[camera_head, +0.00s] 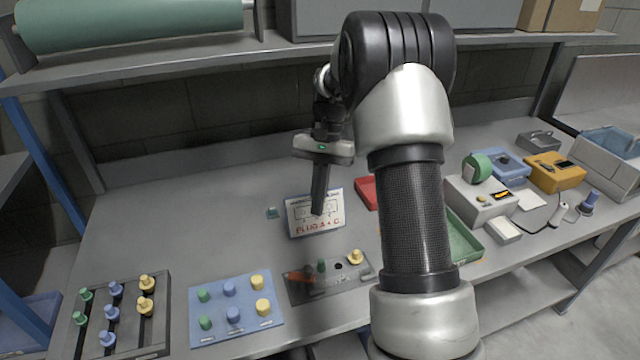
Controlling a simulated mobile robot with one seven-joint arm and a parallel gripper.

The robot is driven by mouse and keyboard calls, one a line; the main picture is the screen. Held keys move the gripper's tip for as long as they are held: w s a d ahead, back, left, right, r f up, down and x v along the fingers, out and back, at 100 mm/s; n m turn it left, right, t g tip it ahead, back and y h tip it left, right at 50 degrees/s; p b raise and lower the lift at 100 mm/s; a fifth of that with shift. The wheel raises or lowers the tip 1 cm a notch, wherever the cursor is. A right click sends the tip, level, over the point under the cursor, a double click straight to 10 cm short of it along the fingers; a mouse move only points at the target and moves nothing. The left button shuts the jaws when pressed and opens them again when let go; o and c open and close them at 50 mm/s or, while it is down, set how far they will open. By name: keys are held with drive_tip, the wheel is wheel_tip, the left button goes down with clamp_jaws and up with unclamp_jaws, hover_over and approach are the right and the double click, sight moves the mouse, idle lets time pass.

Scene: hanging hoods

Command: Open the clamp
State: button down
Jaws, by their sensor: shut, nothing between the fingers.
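A dark grey fixture (334,288) lies at the front middle of the bench. An orange-red lever (301,276), which looks like the clamp, lies across its left part; at this size I cannot tell whether it is closed. A green plug (321,265) stands beside it and a yellow plug (355,257) at the right end, with a dark hole between them. My gripper (317,212) points down, shut and empty, above and behind the fixture, in front of a white sign. It is apart from the lever.
The sign (330,222) has red lettering. A blue board (236,308) and a dark rack (122,315) with coloured plugs lie left. A red tray (367,192), a green tray (464,240) and several devices lie right, partly behind my arm. A shelf (180,68) overhangs the back.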

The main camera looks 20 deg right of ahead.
drive_tip(key=shift+v, duration=2.2)
wheel_tip(320, 180, down, 6)
drive_tip(key=w+a+n+h+b, duration=0.1)
drive_tip(key=a+n+b, duration=0.1)
drive_tip(key=n+b, duration=0.2)
drive_tip(key=shift+w+a+t+h+b, duration=0.2)
drive_tip(key=shift+a+t+h+b, duration=0.2)
drive_tip(key=shift+b, duration=0.5)
drive_tip(key=shift+f, duration=0.15)
drive_tip(key=b, duration=0.1)
hover_over(301, 273)
drive_tip(key=w+d, duration=0.2)
drive_tip(key=d, duration=0.1)
wheel_tip(301, 273, down, 10)
drive_tip(key=shift+w+a+r, duration=0.1)
drive_tip(key=shift+a+r, duration=0.05)
drive_tip(key=shift+s+a, duration=0.15)
drive_tip(key=shift+s, duration=0.2)
